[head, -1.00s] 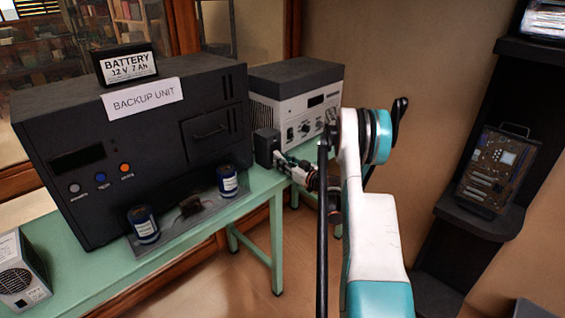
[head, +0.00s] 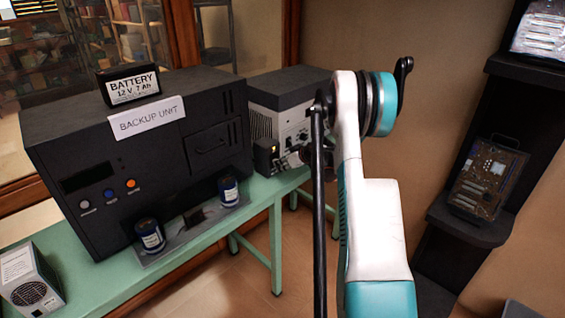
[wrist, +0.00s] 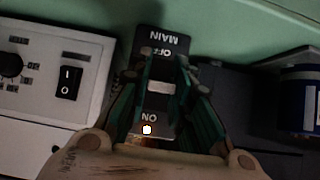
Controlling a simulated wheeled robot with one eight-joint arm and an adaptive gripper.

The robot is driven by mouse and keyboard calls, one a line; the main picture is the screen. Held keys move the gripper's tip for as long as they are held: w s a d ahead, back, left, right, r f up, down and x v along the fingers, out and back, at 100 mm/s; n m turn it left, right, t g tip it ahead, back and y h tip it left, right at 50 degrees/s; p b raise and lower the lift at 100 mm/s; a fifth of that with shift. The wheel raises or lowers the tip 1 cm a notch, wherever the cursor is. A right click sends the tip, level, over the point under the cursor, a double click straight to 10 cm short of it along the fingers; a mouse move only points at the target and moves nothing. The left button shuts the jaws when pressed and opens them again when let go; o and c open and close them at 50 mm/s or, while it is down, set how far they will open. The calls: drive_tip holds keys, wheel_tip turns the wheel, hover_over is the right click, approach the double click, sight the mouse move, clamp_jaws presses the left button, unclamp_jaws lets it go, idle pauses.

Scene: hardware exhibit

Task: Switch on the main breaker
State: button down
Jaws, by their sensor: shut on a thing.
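The main breaker is a small black box (head: 266,157) at the right of the bench in the head view, with a small yellow light on its face. In the wrist view its dark plate (wrist: 173,42) reads MAIN, OFF and ON upside down. A pale block (wrist: 160,87) sits between OFF and ON, and a bright white spot with an orange glow shows beside ON. My gripper (wrist: 164,62) has its green fingers on both sides of the breaker and is shut on it. The exact contact is hard to see. In the head view my arm partly hides my gripper (head: 297,157).
A grey power supply (head: 290,95) with a knob and rocker switch stands close behind the breaker. The large black backup unit (head: 150,150) stands to the left, with two blue cylinders (head: 150,236) in front. The green bench (head: 262,190) carries them. Open floor lies right of the bench.

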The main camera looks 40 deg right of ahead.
drive_tip(key=shift+w+r+g+p, duration=0.2)
drive_tip(key=shift+r+g+p, duration=0.4)
drive_tip(key=shift+g, duration=0.45)
drive_tip(key=shift+w+r+g+p, duration=0.15)
drive_tip(key=shift+r+g+p, duration=0.25)
drive_tip(key=shift+g+p, duration=0.45)
drive_tip(key=shift+g, duration=0.3)
drive_tip(key=c, duration=1.4)
unclamp_jaws()
drive_tip(key=shift+c, duration=0.2)
drive_tip(key=v, duration=1.2)
drive_tip(key=shift+a, duration=0.2)
drive_tip(key=shift+a, duration=0.1)
